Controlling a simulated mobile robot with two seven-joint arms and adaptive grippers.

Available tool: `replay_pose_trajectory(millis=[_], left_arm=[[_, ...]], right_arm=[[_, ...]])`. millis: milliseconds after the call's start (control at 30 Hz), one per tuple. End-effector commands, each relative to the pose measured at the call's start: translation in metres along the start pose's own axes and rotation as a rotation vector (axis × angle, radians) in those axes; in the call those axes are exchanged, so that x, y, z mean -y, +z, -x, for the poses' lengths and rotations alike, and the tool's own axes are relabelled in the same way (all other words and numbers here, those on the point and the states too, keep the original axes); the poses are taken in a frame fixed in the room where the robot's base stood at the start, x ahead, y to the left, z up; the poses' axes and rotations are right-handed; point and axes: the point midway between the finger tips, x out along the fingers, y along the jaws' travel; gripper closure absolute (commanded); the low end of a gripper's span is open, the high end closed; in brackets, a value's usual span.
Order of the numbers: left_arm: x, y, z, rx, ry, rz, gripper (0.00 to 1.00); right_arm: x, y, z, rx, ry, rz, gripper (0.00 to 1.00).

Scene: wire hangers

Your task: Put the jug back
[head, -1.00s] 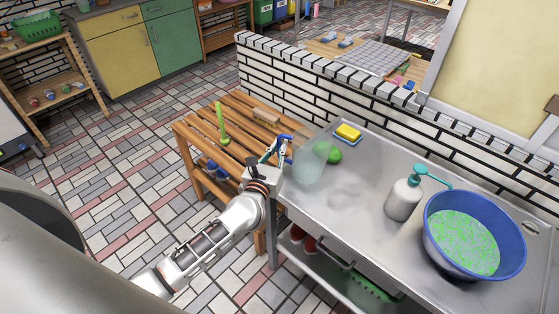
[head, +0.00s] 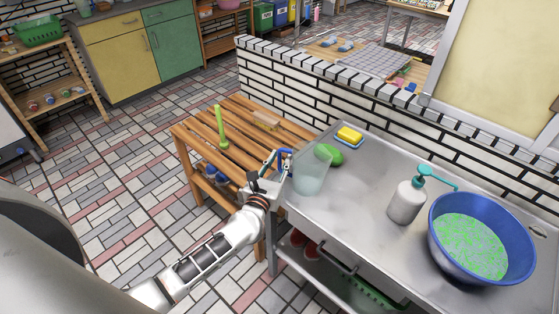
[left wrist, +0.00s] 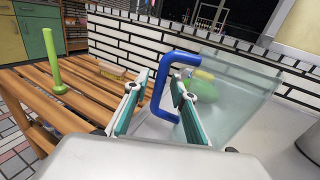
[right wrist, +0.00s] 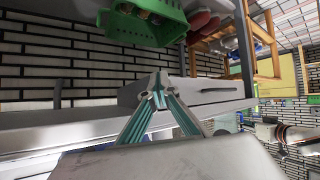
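The jug (head: 311,177) is clear and pale, with a blue handle (left wrist: 158,95) on its left side. It is at the left end of the steel counter (head: 360,222); I cannot tell for sure whether its base touches the surface. My left gripper (head: 272,164) is at the handle. In the left wrist view its fingers (left wrist: 160,82) stand apart on either side of the handle's upright bar, with gaps showing. My right gripper (right wrist: 159,88) has its fingertips together, with nothing seen between them, and is outside the head view.
A green sponge-like lump (head: 330,155) and a yellow sponge (head: 349,134) lie behind the jug. A soap pump bottle (head: 406,203) and a blue basin (head: 482,240) stand to the right. A slatted wooden bench (head: 240,140) adjoins the counter on the left. A low tiled wall (head: 300,100) runs behind.

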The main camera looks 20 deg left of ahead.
Motion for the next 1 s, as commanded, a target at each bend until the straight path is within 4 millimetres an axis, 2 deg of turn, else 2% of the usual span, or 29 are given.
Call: replay_pose_trajectory(millis=[400,567,800,1000], left_arm=[[0.000,0.006,0.000,0.000,0.000,0.000,0.75],[0.000,0.002,0.027,-0.003,-0.002,0.001,0.75],[0.000,0.001,0.077,-0.003,-0.001,0.000,0.75],[0.000,0.002,0.107,-0.002,-0.001,0.000,0.75]], right_arm=[[-0.001,-0.005,0.003,-0.001,0.001,0.000,1.00],[-0.002,-0.008,0.003,-0.008,0.003,0.000,1.00],[-0.002,-0.005,0.001,-0.009,0.003,0.000,1.00],[-0.001,-0.001,-0.001,-0.005,0.002,0.000,1.00]])
